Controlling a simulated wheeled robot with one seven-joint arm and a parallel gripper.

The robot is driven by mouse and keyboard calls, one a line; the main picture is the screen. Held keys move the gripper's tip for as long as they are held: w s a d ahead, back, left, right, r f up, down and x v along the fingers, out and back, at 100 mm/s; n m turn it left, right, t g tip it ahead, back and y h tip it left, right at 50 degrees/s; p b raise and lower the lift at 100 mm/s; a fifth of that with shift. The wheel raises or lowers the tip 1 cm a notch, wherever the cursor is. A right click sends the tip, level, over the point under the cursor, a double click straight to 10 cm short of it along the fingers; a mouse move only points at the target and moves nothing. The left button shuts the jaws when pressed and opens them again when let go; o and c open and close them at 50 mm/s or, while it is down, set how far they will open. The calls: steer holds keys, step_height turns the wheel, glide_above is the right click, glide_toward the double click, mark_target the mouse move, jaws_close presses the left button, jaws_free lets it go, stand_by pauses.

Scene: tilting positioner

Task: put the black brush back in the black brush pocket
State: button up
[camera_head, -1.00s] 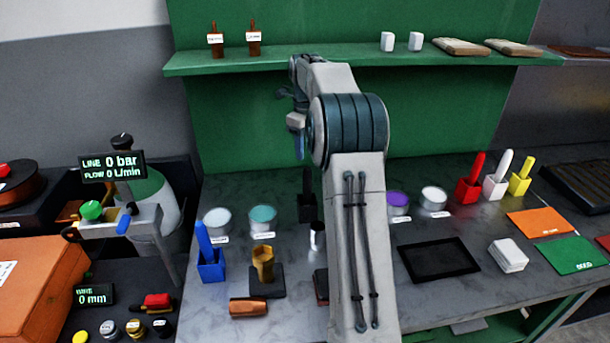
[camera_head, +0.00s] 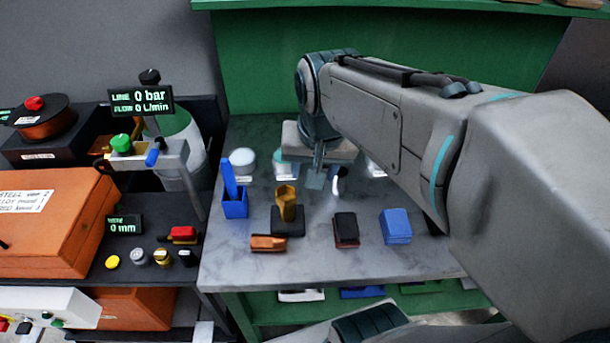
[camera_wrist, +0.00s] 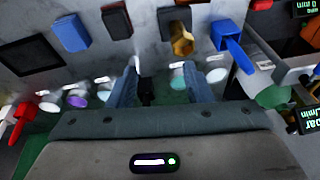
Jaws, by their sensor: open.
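My gripper (camera_head: 316,181) is low over the back of the workbench, and its fingers stand apart. In the wrist view my gripper (camera_wrist: 160,87) has a dark upright thing (camera_wrist: 146,92), probably the black brush or its pocket, between the fingers, nearer one finger. Contact with it cannot be made out. In the head view the black brush and its pocket are hidden behind my gripper and arm.
A blue brush in a blue pocket (camera_head: 235,207), a brass hex piece (camera_head: 289,204), a copper piece (camera_head: 268,243), a dark block (camera_head: 346,230) and a blue block (camera_head: 396,226) stand on the bench. Pots stand close to my gripper. The front edge is clear.

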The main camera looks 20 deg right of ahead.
steer(key=s+a+f+n, duration=0.1)
steer(key=s+f+n, duration=0.2)
steer(key=s+n, duration=0.1)
steer(key=shift+s+t, duration=0.3)
steer(key=shift+s, duration=0.3)
